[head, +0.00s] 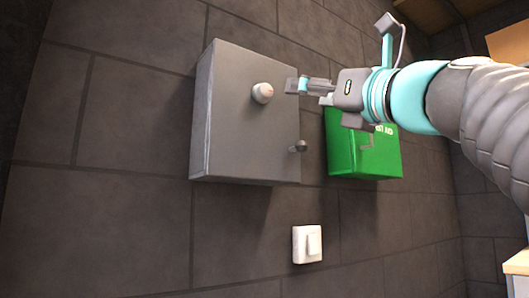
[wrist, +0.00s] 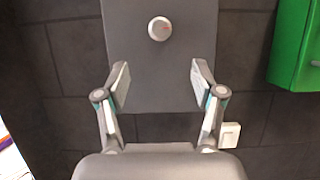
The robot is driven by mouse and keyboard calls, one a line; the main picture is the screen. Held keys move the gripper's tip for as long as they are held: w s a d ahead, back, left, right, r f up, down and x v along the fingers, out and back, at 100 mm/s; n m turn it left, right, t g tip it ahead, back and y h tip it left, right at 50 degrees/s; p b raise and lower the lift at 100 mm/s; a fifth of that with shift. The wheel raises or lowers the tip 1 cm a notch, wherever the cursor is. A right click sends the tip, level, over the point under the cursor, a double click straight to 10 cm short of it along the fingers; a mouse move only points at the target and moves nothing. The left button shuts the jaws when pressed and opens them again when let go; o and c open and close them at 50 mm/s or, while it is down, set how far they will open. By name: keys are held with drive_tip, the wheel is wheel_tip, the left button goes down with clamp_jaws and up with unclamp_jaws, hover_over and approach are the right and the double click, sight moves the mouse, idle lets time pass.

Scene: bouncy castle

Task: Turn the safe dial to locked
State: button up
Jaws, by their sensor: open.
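The grey safe (head: 240,130) is fixed to the dark tiled wall, its door shut. Its round pale dial (head: 262,93) sits on the upper part of the door, and a small dark handle (head: 298,147) is at the door's right edge. The safe (wrist: 155,70) fills the middle there. My gripper (wrist: 158,85) is open and empty, apart from the dial. In the head view my gripper (head: 305,86) is to the right of the dial.
A green first aid box (head: 365,150) hangs on the wall right of the safe, partly behind my gripper; it also shows in the wrist view (wrist: 295,45). A white wall switch (head: 307,244) is below the safe. The wall left of the safe is bare.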

sight(267, 92)
drive_tip(key=p+x, duration=0.3)
drive_tip(key=x, duration=1)
drive_tip(key=shift+w+a, duration=0.15)
drive_tip(key=shift+w, duration=0.1)
drive_tip(key=shift+c, duration=0.3)
drive_tip(key=c, duration=1.1)
